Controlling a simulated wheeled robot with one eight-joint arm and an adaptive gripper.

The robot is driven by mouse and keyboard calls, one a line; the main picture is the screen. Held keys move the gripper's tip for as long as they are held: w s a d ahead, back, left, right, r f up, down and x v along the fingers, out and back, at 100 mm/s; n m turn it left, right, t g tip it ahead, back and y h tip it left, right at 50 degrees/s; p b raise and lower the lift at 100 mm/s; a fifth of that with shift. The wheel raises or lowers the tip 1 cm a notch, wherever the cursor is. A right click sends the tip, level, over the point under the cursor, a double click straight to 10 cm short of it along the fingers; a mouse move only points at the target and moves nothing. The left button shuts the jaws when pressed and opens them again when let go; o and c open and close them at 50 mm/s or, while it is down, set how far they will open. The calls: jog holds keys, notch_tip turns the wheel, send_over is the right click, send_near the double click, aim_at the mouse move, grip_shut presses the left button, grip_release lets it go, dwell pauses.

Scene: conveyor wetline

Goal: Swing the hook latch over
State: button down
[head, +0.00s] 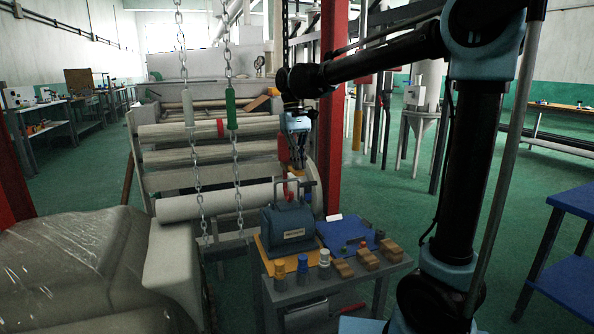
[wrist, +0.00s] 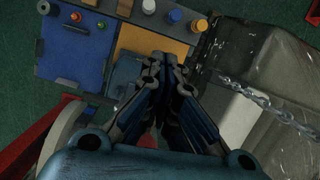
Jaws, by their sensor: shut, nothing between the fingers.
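My gripper (head: 299,163) hangs pointing down beside the right end of the roller machine, above and behind the small workbench. In the wrist view my gripper's fingers (wrist: 168,64) are together with nothing between them. I cannot clearly make out the hook latch in either view. Small red parts (head: 290,188) show at the machine's right end just below my gripper, but I cannot tell whether they belong to the latch. The wrist view shows a bit of red (wrist: 147,139) behind the fingers, mostly hidden by them.
The workbench (head: 340,284) carries a blue-grey case (head: 287,222), a blue mat (head: 338,236), bottles and wooden blocks. Two chains (head: 238,190) hang left of my gripper. A red post (head: 333,120) stands close on its right. Open green floor lies further right.

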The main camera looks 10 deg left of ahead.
aim_at(299, 171)
jog(key=shift+x, duration=1.75)
jog(key=shift+r, duration=0.1)
dwell(0.5)
jog(key=v, duration=1.5)
jog(key=shift+r, duration=0.25)
jog(key=shift+w, duration=0.1)
